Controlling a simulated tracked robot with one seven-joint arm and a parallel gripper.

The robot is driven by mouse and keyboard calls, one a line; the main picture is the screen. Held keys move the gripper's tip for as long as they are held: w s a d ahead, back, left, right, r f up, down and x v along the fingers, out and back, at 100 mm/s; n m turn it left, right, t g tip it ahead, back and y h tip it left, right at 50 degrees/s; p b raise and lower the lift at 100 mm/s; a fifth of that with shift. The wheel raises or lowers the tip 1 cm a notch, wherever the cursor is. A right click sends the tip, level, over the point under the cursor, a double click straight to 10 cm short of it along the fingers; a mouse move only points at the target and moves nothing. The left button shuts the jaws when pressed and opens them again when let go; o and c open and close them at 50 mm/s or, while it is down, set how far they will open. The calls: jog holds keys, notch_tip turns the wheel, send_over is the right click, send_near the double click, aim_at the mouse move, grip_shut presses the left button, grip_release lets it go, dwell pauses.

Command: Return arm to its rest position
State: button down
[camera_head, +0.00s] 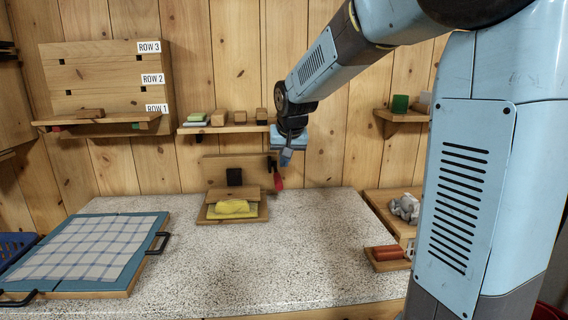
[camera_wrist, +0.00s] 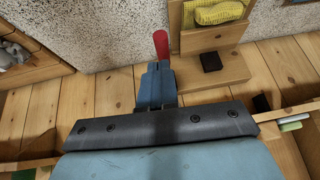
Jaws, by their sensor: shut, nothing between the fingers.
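My arm reaches from the right across the upper middle of the head view. My gripper (camera_head: 286,157) hangs in front of the pine wall, above the back of the speckled counter (camera_head: 290,235). In the wrist view my gripper (camera_wrist: 157,72) shows its fingers together with nothing between them. A red-handled thing (camera_head: 277,176) hangs just below and left of the fingertips; its red end (camera_wrist: 161,44) shows beyond the fingertips in the wrist view. I cannot tell if they touch.
A wooden stand (camera_head: 212,213) with a yellow cloth (camera_head: 231,207) is at the counter's back. A blue tray (camera_head: 140,258) with a checked cloth (camera_head: 88,247) lies left. A shelf (camera_head: 225,129) holds small blocks. A wooden tray (camera_head: 386,265) lies right. The counter's middle is clear.

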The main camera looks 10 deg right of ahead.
jog(key=shift+s, duration=0.1)
jog(key=s+d, duration=0.3)
jog(key=s, duration=1.2)
jog(key=s+d+n, duration=0.1)
jog(key=s+d, duration=0.2)
jog(key=s, duration=1.3)
jog(key=shift+s+r, duration=0.15)
jog(key=shift+r, duration=0.2)
